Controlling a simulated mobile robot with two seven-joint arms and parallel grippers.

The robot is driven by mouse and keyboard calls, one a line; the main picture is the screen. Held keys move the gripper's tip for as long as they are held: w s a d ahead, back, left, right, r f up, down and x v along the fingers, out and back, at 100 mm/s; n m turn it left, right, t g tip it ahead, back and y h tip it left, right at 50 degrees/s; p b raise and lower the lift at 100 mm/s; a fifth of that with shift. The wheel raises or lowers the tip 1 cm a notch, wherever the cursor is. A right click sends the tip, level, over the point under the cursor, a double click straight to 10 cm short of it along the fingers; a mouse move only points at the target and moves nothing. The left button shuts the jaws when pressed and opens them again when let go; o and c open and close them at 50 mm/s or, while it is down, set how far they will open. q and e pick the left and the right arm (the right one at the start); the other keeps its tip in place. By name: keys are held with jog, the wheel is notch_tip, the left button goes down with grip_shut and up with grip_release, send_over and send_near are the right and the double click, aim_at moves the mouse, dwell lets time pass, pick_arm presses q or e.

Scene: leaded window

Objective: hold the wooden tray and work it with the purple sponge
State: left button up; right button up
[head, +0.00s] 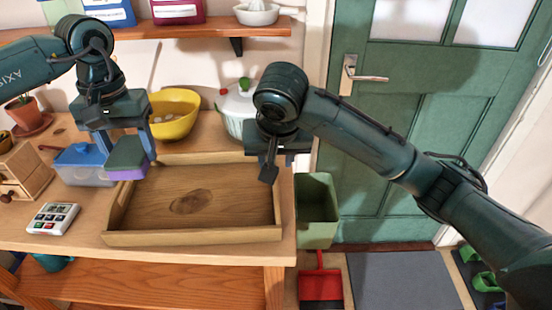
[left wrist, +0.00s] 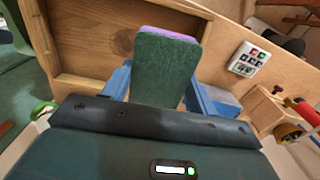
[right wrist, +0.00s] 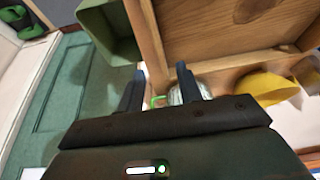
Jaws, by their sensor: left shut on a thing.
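The wooden tray (head: 225,236) lies on the worktop, its inside empty with a dark stain or knot on the floor. The sponge (head: 127,158), purple with a dark green face, is gripped by my left gripper (head: 120,145) above the tray's left wall. In the left wrist view the sponge (left wrist: 166,65) stands out between the blue fingers. My right gripper (head: 272,165) is at the tray's right back corner. In the right wrist view its fingers are apart, with the tray's wall (right wrist: 150,40) running between them; contact cannot be told.
A yellow bowl (head: 175,116) and a white lidded pot (head: 236,108) stand behind the tray. Left are a blue-lidded box (head: 82,166), a card reader (head: 53,218) and a wooden block (head: 22,172). A green bin (head: 317,205) stands right of the worktop.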

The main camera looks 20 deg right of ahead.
jog(key=x, duration=1.1)
jog(key=shift+d+f, duration=0.15)
jog(key=shift+f, duration=0.3)
jog(key=shift+c, duration=0.4)
grip_shut()
